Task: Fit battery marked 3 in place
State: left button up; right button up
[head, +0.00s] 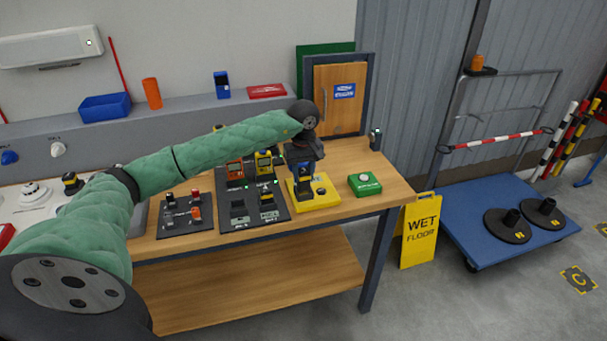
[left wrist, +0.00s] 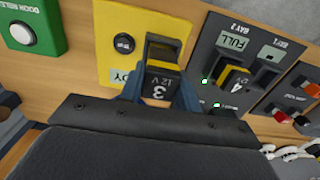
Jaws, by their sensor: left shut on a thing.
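The battery marked 3 (left wrist: 158,86), black with "12 V" and a yellow band, sits between the two blue-grey fingers of my left gripper (left wrist: 160,97), which is shut on it. In the head view my left gripper (head: 306,163) points down over the yellow plate (head: 323,199). The plate also shows in the left wrist view (left wrist: 112,50), with a black round knob (left wrist: 124,43). A dark upright part (left wrist: 158,50) on the plate is just beyond the battery. I cannot tell whether the battery touches it or is seated. My right gripper is out of view.
A dark charger board (head: 238,208) with bays stands left of the plate. A battery marked 4 (left wrist: 236,84) is in bay 2, by a "FULL" display (left wrist: 234,40). A green button box (head: 364,184) is to the right. A wet-floor sign (head: 420,230) stands beside the bench.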

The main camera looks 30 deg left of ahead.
aim_at(304, 181)
pick_arm(q)
jog(key=shift+b, duration=0.45)
dwell(1.1)
jog(key=shift+f+b, duration=1.55)
dwell(1.1)
jog(key=o, duration=1.6)
jog(key=shift+r, duration=0.15)
jog(key=shift+r+p, duration=0.65)
jog(key=shift+r, duration=2.75)
